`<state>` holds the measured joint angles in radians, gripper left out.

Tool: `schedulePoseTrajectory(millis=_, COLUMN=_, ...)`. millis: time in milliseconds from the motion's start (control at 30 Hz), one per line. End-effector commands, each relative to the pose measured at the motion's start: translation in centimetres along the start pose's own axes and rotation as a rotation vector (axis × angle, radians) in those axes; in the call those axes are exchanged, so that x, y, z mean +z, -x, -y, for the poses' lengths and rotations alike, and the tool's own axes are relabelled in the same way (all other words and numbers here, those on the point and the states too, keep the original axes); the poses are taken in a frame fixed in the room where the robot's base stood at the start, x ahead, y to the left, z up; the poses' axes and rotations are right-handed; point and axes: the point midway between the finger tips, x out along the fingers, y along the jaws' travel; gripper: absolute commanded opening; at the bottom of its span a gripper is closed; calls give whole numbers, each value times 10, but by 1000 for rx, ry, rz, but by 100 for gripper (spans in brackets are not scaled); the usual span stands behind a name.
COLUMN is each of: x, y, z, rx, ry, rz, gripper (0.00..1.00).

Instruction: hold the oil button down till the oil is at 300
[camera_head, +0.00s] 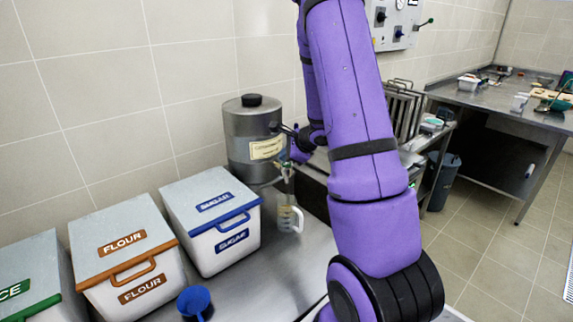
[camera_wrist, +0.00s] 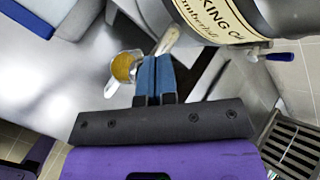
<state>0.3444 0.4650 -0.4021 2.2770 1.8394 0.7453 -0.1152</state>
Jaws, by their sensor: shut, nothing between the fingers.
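The steel oil dispenser (camera_head: 252,135) stands against the wall with a cream label; its curved side and label also show in the wrist view (camera_wrist: 225,22). A clear jug (camera_head: 290,218) stands below its spout; in the wrist view the jug (camera_wrist: 124,67) has yellow oil in it. My gripper (camera_wrist: 155,62) is shut and empty, its blue fingertips together beside the grey spout (camera_wrist: 171,38), close to the jug's rim in the picture. Whether the fingertips touch anything I cannot tell. The oil button cannot be made out, and no oil reading is legible.
A blue-tipped lever (camera_wrist: 280,57) sticks out at the dispenser's right in the wrist view. A dark slotted rack (camera_wrist: 295,145) is lower right there.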

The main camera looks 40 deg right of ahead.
Motion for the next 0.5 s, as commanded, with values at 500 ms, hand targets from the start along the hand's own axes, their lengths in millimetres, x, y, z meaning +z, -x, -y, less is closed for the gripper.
schedulePoseTrajectory(millis=500, x=5, y=7, z=5, rx=-1, ry=1, rz=1, gripper=0)
